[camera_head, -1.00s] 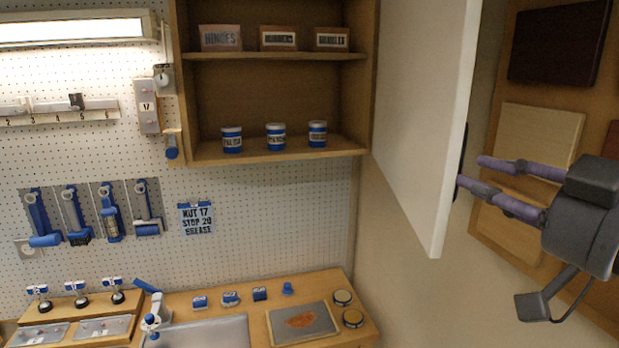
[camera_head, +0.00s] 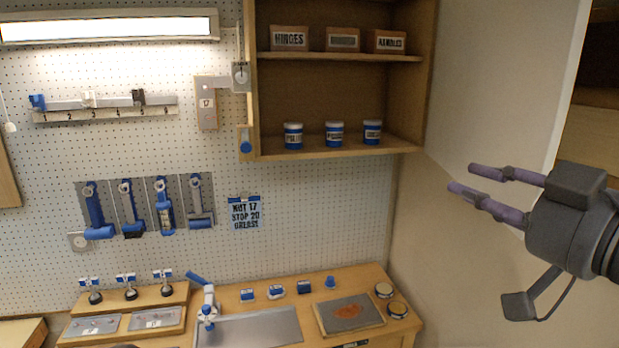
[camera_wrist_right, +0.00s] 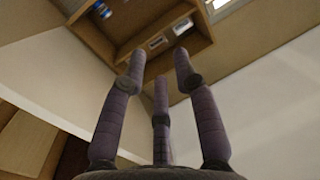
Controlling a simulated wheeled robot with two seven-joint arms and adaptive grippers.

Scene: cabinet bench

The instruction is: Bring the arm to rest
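My right gripper (camera_head: 462,177) is at the right side of the head view. Its purple-grey fingers point left, are spread apart and hold nothing. In the right wrist view, my right gripper (camera_wrist_right: 160,64) shows three separated fingers with nothing between them. The white cabinet door (camera_head: 505,90) stands open, behind the gripper in the head view. I cannot tell the gap between gripper and door. The open cabinet (camera_head: 345,57) is left of the gripper, and its shelves also show in the wrist view (camera_wrist_right: 127,50). My left gripper is not in view.
Three small boxes stand on the upper shelf, with blue-and-white jars (camera_head: 334,134) below. The bench (camera_head: 270,290) holds a metal tray, a grey mat (camera_head: 350,314) and small blue items. Tools hang on the pegboard (camera_head: 320,220). Bare wall lies below the gripper's fingers.

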